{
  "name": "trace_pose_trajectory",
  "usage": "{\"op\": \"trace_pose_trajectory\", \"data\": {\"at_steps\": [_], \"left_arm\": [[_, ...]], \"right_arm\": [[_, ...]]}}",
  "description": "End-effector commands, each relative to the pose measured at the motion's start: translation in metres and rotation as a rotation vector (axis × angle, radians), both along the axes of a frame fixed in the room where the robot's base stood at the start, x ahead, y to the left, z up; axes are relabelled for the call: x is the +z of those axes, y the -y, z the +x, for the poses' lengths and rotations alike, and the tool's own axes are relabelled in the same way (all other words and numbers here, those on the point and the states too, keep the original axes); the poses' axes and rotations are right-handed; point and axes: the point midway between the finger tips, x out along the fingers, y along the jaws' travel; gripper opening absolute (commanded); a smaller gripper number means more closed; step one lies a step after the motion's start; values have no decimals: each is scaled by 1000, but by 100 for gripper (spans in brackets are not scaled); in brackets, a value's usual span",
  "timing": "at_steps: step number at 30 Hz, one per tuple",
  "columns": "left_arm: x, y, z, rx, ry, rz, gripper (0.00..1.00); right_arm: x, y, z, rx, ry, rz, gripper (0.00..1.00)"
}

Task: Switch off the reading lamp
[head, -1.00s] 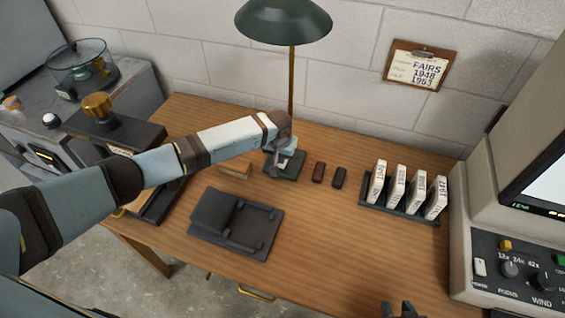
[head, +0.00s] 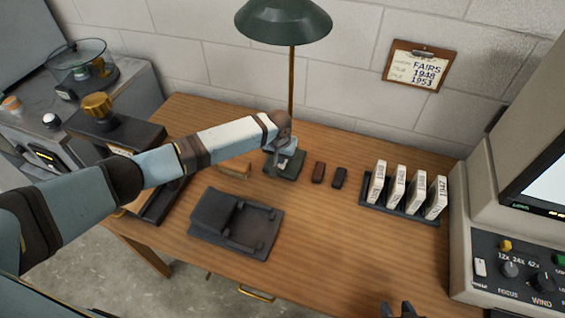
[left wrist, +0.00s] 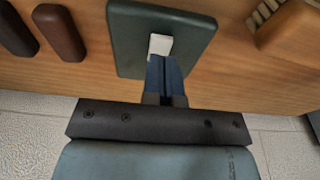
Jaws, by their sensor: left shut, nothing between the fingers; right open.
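The reading lamp has a dark green shade (head: 283,22) on a thin brass post (head: 291,85), and its dark green base (head: 290,168) stands on the desk. In the left wrist view the base (left wrist: 198,38) carries a white switch (left wrist: 160,44). My left gripper (head: 279,158) is over the base. Its shut blue fingers (left wrist: 164,62) hold nothing and their tips are at the switch, covering part of it. I cannot tell whether they press it, nor whether the lamp is lit, since the bulb is hidden under the shade. My right gripper (head: 401,309) is open at the bottom edge, mostly out of view.
Two small dark blocks (head: 318,172) lie right of the lamp base. A rack of several white boxes (head: 397,187) stands further right, beside a reader machine (head: 480,200). A black cradle (head: 235,222) lies in front. The front middle of the desk is clear.

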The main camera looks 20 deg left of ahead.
Motion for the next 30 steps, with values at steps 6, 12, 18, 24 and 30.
{"op": "trace_pose_trajectory", "data": {"at_steps": [6,12,18,24,30], "left_arm": [[0,0,0,0,0,0,0],[0,0,0,0,0,0,0],[-2,0,0,0,0,0,0],[-5,0,0,0,0,0,0],[-8,0,0,0,0,0,0]], "right_arm": [[0,0,0,1,1,1,43],[0,0,0,1,0,1,43],[-2,0,-1,1,-3,0,43],[-5,0,-1,1,-4,-1,43],[-6,0,-1,0,-4,-1,43]]}}
